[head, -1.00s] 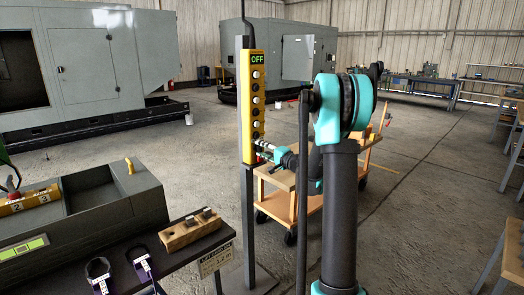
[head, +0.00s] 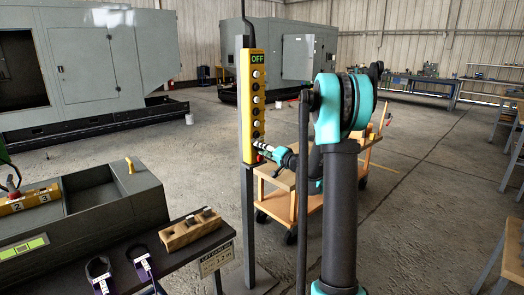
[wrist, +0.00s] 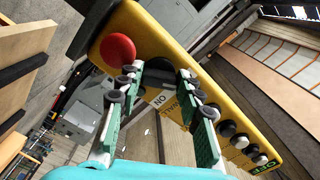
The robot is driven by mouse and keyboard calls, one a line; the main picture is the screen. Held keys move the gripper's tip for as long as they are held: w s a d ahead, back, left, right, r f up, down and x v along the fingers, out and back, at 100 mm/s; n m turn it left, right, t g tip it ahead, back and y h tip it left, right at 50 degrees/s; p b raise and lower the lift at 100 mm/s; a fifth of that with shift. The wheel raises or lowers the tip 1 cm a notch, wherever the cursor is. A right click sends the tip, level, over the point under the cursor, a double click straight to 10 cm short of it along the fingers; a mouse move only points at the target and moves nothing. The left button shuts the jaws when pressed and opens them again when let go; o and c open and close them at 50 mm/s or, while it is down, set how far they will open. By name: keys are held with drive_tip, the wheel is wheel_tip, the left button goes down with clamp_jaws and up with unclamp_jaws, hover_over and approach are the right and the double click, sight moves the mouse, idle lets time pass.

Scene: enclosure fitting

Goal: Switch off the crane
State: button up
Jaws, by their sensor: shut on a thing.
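In the wrist view a red round button (wrist: 118,48) sits at the pendant's end, left of my fingers. My gripper (head: 261,146) is at the pendant's lower end. In the wrist view my gripper (wrist: 158,76) has its fingers on either side of a dark knob (wrist: 152,45) next to the red button, shut on it. The fingers partly hide the knob and a white label.
A wooden cart (head: 275,207) stands behind the pendant's post (head: 248,205). A dark bench at left holds a wooden block (head: 190,232), purple-tagged padlock-like shackles (head: 142,262) and a grey box (head: 135,212). Large grey cabinets (head: 95,70) stand behind. Floor at right is mostly clear.

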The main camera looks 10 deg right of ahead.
drive_tip(key=shift+w+d, duration=0.1)
drive_tip(key=o, duration=1.2)
drive_tip(key=shift+c, duration=0.2)
drive_tip(key=v, duration=0.8)
drive_tip(key=shift+r, duration=0.1)
drive_tip(key=s+a+f+n+g+h, duration=0.2)
drive_tip(key=s+a+f+g, duration=0.25)
drive_tip(key=s, duration=0.45)
drive_tip(key=s+a+f+n+g+h, duration=0.1)
drive_tip(key=s+a+f+n+g, duration=0.25)
drive_tip(key=s, duration=0.65)
drive_tip(key=s+d+f+g+h, duration=0.1)
drive_tip(key=s+d+f+h, duration=0.2)
drive_tip(key=s+f, duration=0.3)
drive_tip(key=s+d+f+g+h, duration=0.1)
drive_tip(key=s+d+f+h, duration=0.3)
drive_tip(key=s, duration=1)
drive_tip(key=shift+f+m+g, duration=0.3)
drive_tip(key=shift+f+m, duration=0.05)
drive_tip(key=shift+f, duration=0.6)
